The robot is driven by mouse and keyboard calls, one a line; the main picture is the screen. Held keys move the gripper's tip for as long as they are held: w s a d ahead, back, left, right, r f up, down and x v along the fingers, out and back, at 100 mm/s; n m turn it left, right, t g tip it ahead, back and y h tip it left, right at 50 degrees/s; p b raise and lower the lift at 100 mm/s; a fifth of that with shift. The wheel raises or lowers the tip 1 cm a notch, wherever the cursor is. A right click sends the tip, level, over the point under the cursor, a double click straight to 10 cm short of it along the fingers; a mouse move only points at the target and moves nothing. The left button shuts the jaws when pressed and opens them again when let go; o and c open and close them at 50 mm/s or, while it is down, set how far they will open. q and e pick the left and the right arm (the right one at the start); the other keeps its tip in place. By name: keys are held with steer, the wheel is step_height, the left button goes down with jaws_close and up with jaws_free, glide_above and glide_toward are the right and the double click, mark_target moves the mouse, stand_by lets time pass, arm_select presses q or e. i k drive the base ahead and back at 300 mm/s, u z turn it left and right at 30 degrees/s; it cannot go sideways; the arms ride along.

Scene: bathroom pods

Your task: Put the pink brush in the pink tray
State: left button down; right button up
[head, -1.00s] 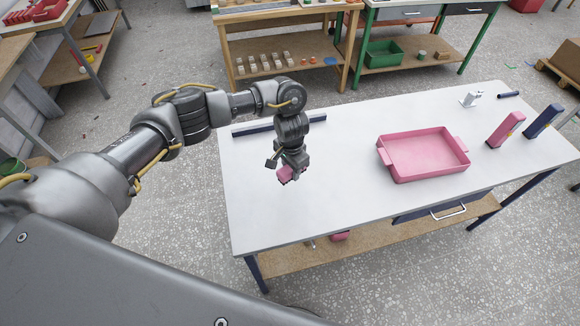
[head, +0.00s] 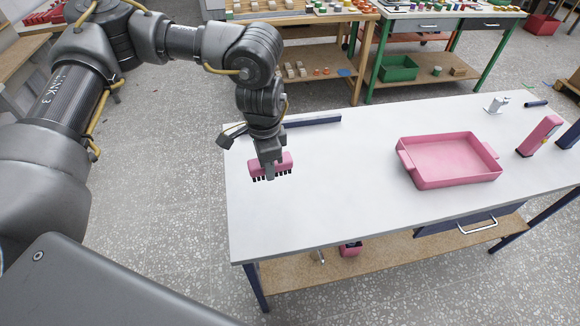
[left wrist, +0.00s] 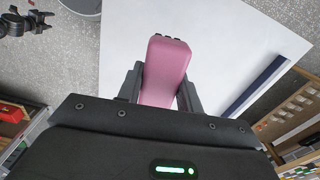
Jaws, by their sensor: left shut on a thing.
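The pink brush (head: 286,161) has a pink body and dark bristles that point down. My left gripper (head: 270,174) is shut on it and holds it above the left part of the white table. In the left wrist view the brush (left wrist: 165,70) sits between the two fingers (left wrist: 160,88). The pink tray (head: 450,180) is a shallow box with handles on the right half of the table, to the right of the gripper and apart from it. Its inside looks empty.
The white table (head: 330,205) is clear between brush and tray. A dark blue bar (head: 312,122) lies at its back left.

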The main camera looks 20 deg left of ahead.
mark_target(450, 169)
steer(key=z, duration=0.3)
steer(key=k, duration=0.4)
steer(key=z, duration=1.55)
steer(key=i, duration=1.15)
steer(key=u, duration=0.55)
steer(key=i, duration=0.85)
steer(key=u, duration=0.5)
